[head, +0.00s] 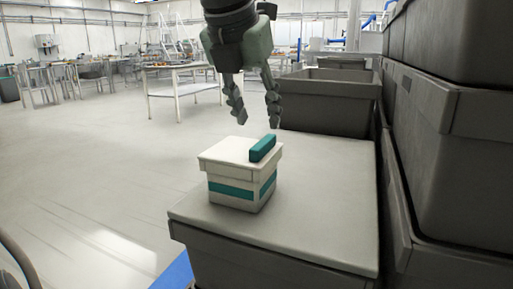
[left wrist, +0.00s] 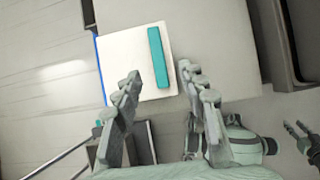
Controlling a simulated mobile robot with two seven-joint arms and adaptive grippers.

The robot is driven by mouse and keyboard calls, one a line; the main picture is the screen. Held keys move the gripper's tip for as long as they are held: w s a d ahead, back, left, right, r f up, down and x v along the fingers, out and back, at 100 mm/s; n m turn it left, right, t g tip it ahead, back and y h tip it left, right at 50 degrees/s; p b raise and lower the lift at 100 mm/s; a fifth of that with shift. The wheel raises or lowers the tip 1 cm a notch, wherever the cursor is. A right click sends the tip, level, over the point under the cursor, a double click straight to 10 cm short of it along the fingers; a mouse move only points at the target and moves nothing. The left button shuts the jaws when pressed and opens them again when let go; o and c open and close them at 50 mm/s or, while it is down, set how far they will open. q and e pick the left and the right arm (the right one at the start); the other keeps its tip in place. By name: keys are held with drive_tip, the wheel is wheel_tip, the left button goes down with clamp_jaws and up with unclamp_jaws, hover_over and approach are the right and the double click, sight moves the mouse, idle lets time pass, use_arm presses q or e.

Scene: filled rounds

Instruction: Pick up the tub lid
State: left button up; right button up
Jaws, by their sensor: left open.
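The tub lid (head: 235,153) is white with a raised teal bar handle (head: 262,148). It sits on a small white tub (head: 232,190) with a teal band, which stands on a closed grey crate. The lid (left wrist: 115,65) and its teal handle (left wrist: 158,57) also show in the left wrist view, seen from above. My left gripper (head: 256,118) is open and empty, pointing down above the lid and apart from it. In the left wrist view its fingertips (left wrist: 160,82) lie either side of the handle's lower end. A small part like my right gripper (left wrist: 296,130) shows at the right edge, too small to judge.
The grey crate's flat top (head: 320,215) is clear around the tub. Stacked dark crates (head: 455,150) rise close on the right, and an open dark crate (head: 325,110) stands behind. Open floor (head: 90,190) lies to the left, with a work table (head: 180,88) farther back.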

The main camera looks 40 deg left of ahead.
sight(263, 142)
use_arm(q)
drive_tip(key=x, duration=0.7)
drive_tip(key=shift+a, duration=0.2)
drive_tip(key=shift+f, duration=0.15)
idle(0.5)
drive_tip(key=shift+c, duration=0.3)
clamp_jaws()
